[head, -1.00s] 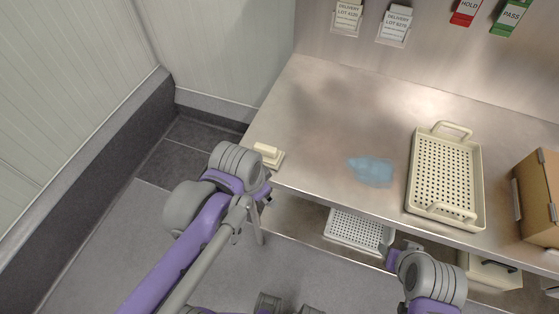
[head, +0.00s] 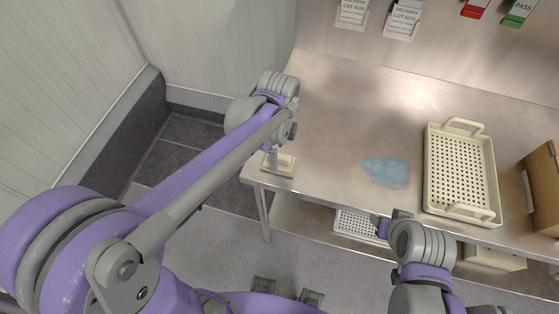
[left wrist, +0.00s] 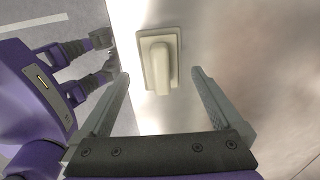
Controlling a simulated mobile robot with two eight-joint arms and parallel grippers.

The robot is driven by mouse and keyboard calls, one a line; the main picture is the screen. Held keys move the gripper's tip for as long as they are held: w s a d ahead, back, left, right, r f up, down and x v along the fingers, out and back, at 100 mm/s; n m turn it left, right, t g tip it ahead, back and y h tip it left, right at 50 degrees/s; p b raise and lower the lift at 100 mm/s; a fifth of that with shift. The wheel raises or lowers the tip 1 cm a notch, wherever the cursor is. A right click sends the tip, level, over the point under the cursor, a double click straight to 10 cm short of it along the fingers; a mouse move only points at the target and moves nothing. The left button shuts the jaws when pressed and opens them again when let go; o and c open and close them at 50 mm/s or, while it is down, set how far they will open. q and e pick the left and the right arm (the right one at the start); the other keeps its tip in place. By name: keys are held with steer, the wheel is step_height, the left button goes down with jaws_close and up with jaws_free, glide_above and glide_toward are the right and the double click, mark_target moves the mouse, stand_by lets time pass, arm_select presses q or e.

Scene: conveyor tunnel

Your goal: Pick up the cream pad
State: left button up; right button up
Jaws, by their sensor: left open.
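The cream pad (head: 285,165), a flat block with a raised grip bar, lies at the left front corner of the metal table (head: 330,120). In the left wrist view the pad (left wrist: 158,60) shows from above, ahead of and between the two fingers. My left gripper (head: 273,154) is over the pad's left part and hides some of it. In the wrist view this gripper (left wrist: 160,77) is open and empty, with the pad apart from both fingers. My right gripper (head: 385,226) is low in front of the table; its jaws are not clear.
A blue spill (head: 386,171) lies on the tabletop. A cream perforated tray (head: 461,209) with handles stands right of it, and a cardboard box (head: 543,190) at the far right. A white perforated tray (head: 352,226) is on the lower shelf. The table's left middle is clear.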

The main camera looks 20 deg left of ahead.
mark_target(279, 155)
arm_select(q)
step_height(279, 155, down, 5)
steer(key=shift+r, duration=0.1)
steer(key=c, duration=1.2)
step_height(279, 155, up, 10)
steer(key=shift+r+p, duration=0.1)
steer(key=shift+p, duration=0.2)
